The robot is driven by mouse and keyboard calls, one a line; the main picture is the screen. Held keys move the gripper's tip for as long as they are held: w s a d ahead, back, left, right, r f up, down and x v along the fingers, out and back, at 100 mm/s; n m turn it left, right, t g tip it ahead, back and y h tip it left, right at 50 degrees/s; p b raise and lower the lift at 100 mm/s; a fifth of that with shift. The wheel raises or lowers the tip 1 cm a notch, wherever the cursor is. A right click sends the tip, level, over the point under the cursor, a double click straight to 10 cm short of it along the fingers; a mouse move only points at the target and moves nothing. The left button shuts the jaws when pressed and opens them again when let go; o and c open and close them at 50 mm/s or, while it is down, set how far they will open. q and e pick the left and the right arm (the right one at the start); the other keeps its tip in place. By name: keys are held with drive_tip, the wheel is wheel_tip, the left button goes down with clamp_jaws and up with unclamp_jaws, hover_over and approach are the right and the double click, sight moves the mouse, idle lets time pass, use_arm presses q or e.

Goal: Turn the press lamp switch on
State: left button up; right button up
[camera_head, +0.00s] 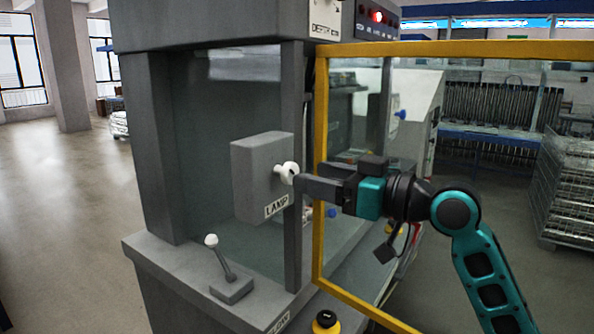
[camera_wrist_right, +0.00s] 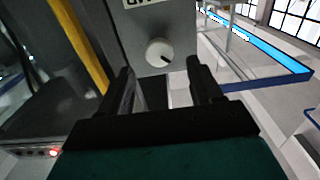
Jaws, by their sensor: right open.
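The lamp switch is a grey box (camera_head: 262,178) labelled LAMP, with a round white knob (camera_head: 286,172) on its side. In the right wrist view the knob (camera_wrist_right: 158,52) carries a short dark mark pointing to the lower right. My right gripper (camera_head: 299,184) comes in from the right with its fingertips close to the knob. In the right wrist view my right gripper (camera_wrist_right: 161,73) is open, its fingers either side of the knob's line and the knob just beyond the tips. I cannot tell whether they touch it. My left gripper is not in view.
A yellow-framed clear door (camera_head: 320,150) stands open close to my right arm. A white-tipped lever (camera_head: 222,262) and a yellow-based black button (camera_head: 325,321) sit on the ledge below. A red light (camera_head: 377,16) glows on the upper panel. Wire racks stand behind at right.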

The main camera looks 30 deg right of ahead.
sight(294, 172)
drive_tip(key=p+x, duration=0.1)
drive_tip(key=x, duration=0.4)
drive_tip(key=c, duration=1)
